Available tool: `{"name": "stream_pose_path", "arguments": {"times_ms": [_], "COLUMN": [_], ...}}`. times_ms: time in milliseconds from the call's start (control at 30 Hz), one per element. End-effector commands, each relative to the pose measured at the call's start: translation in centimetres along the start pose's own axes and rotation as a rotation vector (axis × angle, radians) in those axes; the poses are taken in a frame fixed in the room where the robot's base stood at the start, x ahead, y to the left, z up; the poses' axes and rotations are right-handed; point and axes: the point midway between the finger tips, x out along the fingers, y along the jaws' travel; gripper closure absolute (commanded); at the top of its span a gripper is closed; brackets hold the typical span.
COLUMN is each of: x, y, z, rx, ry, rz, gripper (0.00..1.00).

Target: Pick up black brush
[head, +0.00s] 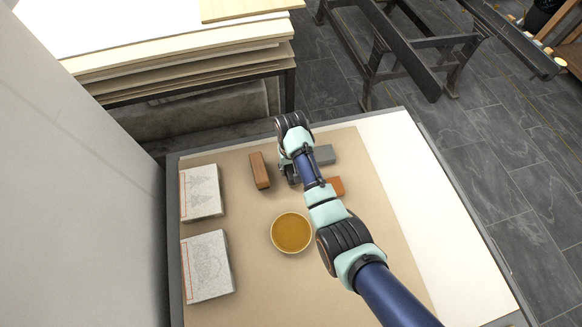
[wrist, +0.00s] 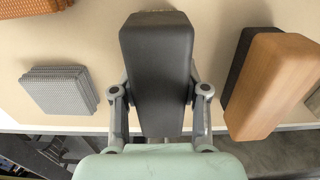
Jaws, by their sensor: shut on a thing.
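The black brush (wrist: 157,70), a dark rounded block, fills the middle of the wrist view, with its long side running up and down the picture. My gripper (wrist: 158,95) is shut on it, one finger on each long side. In the head view my gripper (head: 290,172) is over the tan mat, between a brown wooden block and a grey block. The arm and gripper mostly hide the brush there. I cannot tell whether the brush touches the mat or is held above it.
The brown block (head: 260,170) is close on the left, with a dark part in the wrist view (wrist: 268,85). The grey block (head: 324,155) and orange-brown block (head: 335,187) are right. A bowl of amber contents (head: 291,232) and two printed slabs (head: 201,192) (head: 207,266) share the mat.

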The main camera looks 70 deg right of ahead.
Motion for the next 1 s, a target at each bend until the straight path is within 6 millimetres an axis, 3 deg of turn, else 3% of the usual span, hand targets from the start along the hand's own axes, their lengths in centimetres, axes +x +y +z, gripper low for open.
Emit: {"name": "stream_pose_path", "arguments": {"times_ms": [267, 367, 700, 833, 1000], "x": [-2.0, -4.3, -16.8, -19.0, -20.1], "y": [0.0, 0.0, 0.0, 0.0, 0.0], "z": [-0.1, -0.1, 0.0, 0.0, 0.0], "rx": [0.000, 0.000, 0.000, 0.000, 0.000], "ry": [0.003, 0.004, 0.001, -0.001, 0.000], "rz": [0.000, 0.000, 0.000, 0.000, 0.000], "gripper": [0.94, 0.94, 0.94, 0.94, 0.94]}}
